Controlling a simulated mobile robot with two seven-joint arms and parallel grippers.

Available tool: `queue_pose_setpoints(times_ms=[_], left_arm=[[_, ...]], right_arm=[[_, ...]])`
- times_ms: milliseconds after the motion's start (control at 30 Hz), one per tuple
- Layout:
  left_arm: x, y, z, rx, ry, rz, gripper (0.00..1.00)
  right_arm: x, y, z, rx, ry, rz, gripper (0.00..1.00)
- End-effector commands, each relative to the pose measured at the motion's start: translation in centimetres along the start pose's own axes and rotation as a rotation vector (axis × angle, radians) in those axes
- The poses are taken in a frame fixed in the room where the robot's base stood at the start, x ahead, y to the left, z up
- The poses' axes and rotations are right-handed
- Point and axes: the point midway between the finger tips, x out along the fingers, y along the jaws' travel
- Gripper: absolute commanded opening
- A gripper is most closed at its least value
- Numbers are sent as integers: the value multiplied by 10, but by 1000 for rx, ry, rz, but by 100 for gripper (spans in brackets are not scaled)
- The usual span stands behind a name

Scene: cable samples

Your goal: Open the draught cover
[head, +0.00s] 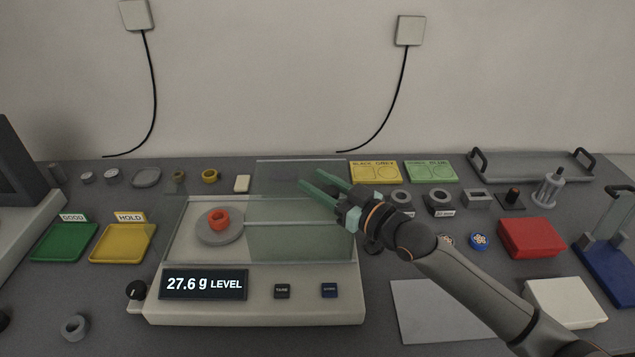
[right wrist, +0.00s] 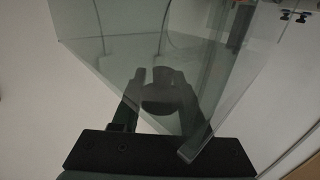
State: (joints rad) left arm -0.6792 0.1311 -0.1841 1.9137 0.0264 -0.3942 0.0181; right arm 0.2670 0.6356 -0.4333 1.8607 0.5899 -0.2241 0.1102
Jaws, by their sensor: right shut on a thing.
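The draught cover (head: 300,240) is a clear glass box on the pale balance (head: 255,308). Its greenish panes overlap on the right half, and one pane stands up at the back. An orange-red cable ring (head: 218,217) sits on the round grey pan (head: 232,237) to the left. My right gripper (head: 309,178) reaches in from the right, over the cover's back right part. In the right wrist view its fingers are seen through glass, on either side of a dark rounded knob (right wrist: 161,91). Exact contact is hard to see. My left gripper is not in view.
The balance display (head: 204,284) reads 27.6 g LEVEL. Green GOOD (head: 62,243) and yellow HOLD (head: 122,243) trays stand left. Several small samples line the back. A red box (head: 531,238) and white box (head: 566,302) stand right, with a grey mat (head: 440,311) nearer.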

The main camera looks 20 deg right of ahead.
Motion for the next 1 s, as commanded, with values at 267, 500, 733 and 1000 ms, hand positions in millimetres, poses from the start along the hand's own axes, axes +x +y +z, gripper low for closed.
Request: queue_pose_setpoints(times_ms=[267,500,733,1000], left_arm=[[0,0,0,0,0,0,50],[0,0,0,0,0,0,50],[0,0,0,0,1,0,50],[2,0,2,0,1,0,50]], right_arm=[[0,0,1,0,-2,0,50],[0,0,0,0,-1,0,73],[-1,0,0,0,-1,0,73],[-29,0,2,-1,-3,-1,73]])
